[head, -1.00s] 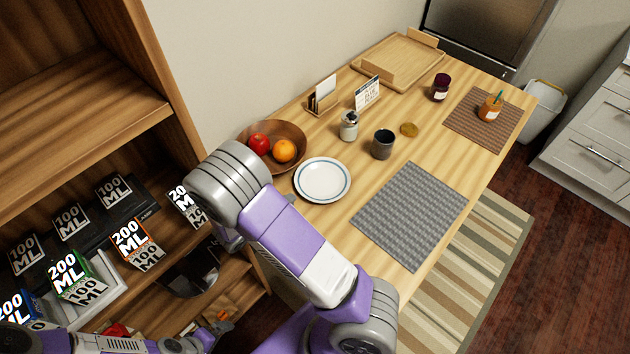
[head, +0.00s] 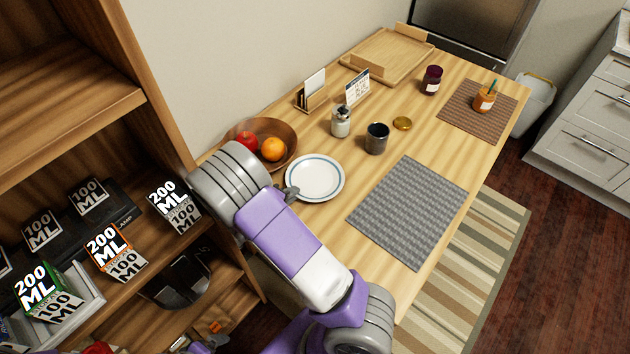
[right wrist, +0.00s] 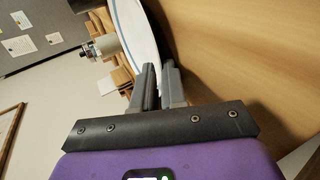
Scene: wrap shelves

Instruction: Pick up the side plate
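The side plate (head: 315,178) is white with a blue ring and lies on the wooden table, in front of the fruit bowl. My right gripper (head: 291,193) is at the plate's near left rim, mostly hidden behind my own forearm in the head view. In the right wrist view its two fingers (right wrist: 160,85) are close together, with the rim of the plate (right wrist: 136,28) running in between them. The fingers look shut on the rim. Part of my left arm shows at the bottom edge of the head view, where its finger state is unclear.
A wooden bowl (head: 262,153) with fruit stands right behind the plate. A dark cup (head: 377,138), a shaker (head: 341,122) and a grey placemat (head: 412,212) are to the right. A shelf (head: 70,115) with several boxes stands at the left.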

